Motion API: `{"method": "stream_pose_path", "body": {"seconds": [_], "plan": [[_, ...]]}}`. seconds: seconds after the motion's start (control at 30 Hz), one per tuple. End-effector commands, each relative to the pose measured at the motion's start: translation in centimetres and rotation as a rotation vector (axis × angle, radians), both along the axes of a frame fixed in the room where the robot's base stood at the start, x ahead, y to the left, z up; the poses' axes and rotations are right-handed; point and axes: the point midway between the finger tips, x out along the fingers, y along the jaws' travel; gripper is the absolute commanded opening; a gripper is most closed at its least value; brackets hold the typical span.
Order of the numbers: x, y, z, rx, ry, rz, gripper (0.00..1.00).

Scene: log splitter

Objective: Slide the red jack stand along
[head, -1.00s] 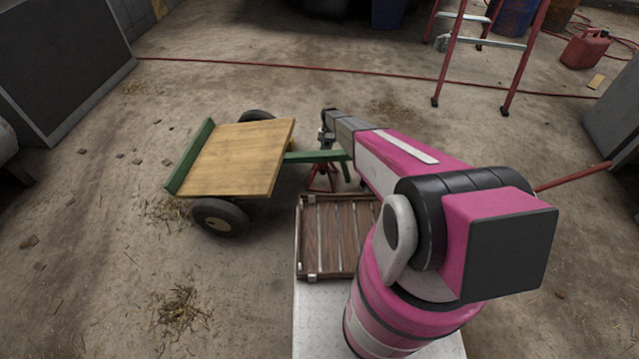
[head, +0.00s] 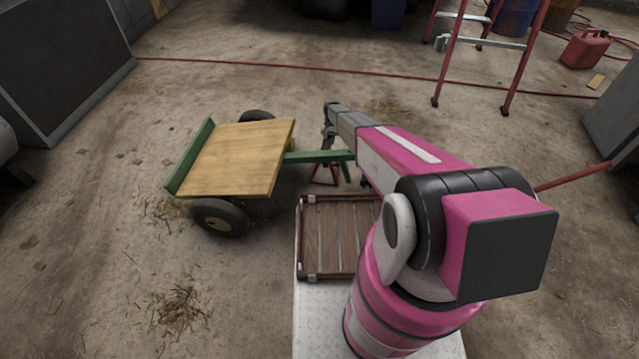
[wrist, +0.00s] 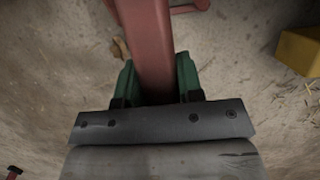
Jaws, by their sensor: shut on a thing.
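The red jack stand (head: 325,176) stands on the dirt floor beside the green drawbar of the cart, partly hidden by the drawbar and my arm. In the wrist view its red bar (wrist: 150,35) runs between two green finger pads, with part of its red foot at the top. My gripper (wrist: 154,75) is shut on this bar. In the head view the gripper (head: 328,143) is low at the far end of my arm, just behind the drawbar. Its fingertips are hard to make out there.
A cart with a wooden deck (head: 235,157) and green drawbar (head: 315,157) stands left of the stand. A slatted wooden crate (head: 338,235) is in front. A yellow block (wrist: 302,50) lies right in the wrist view. A red hose (head: 300,67) crosses the open floor behind.

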Motion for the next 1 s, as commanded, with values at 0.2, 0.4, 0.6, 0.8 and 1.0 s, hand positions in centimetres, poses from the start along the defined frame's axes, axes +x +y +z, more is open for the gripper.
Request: {"method": "stream_pose_path", "body": {"seconds": [0.2,0.4,0.6,0.8,1.0], "plan": [[1.2,-0.4,0.1,0.000,0.001,0.000,0.00],[2.1,-0.7,0.1,0.000,0.001,0.000,0.00],[3.1,-0.9,0.1,0.000,0.001,0.000,0.00],[4.1,-1.2,0.0,0.000,0.001,0.001,0.00],[5.0,-1.5,0.1,0.000,0.001,0.001,0.00]]}}
